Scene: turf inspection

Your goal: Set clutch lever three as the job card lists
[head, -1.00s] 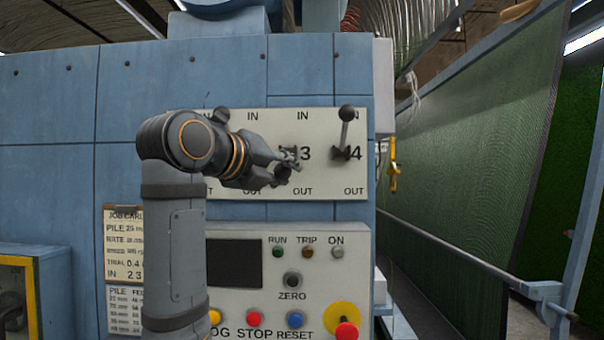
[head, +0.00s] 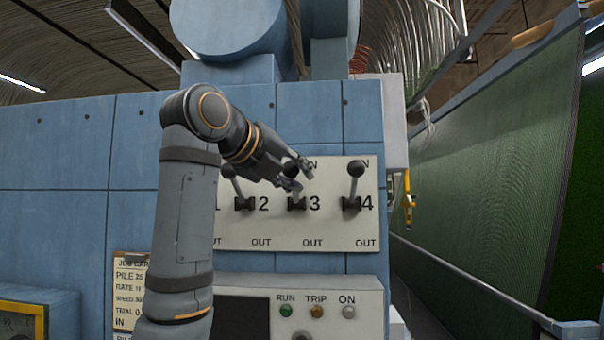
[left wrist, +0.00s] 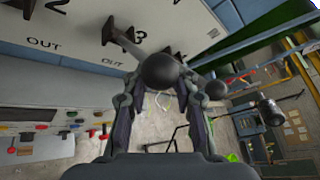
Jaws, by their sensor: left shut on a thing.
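Clutch lever three (head: 296,203) stands on the white panel, left of the printed 3. It points up toward IN, its dark knob at my left gripper. My left gripper (head: 300,177) is shut on this lever. In the left wrist view, the black knob (left wrist: 160,71) sits between the fingers (left wrist: 160,100). Lever two (head: 236,188) and lever four (head: 354,187) also point up. Lever one is hidden behind my left arm. The job card (head: 130,290) is at lower left, partly covered by my arm; its bottom line starts with IN, the rest hidden. My right gripper is not in view.
Below the lever panel (head: 232,240) is a control panel with RUN, TRIP and ON lamps (head: 317,311). A yellow hook-like part (head: 408,200) hangs at the right edge of the cabinet. Green turf (head: 480,180) stretches along the right.

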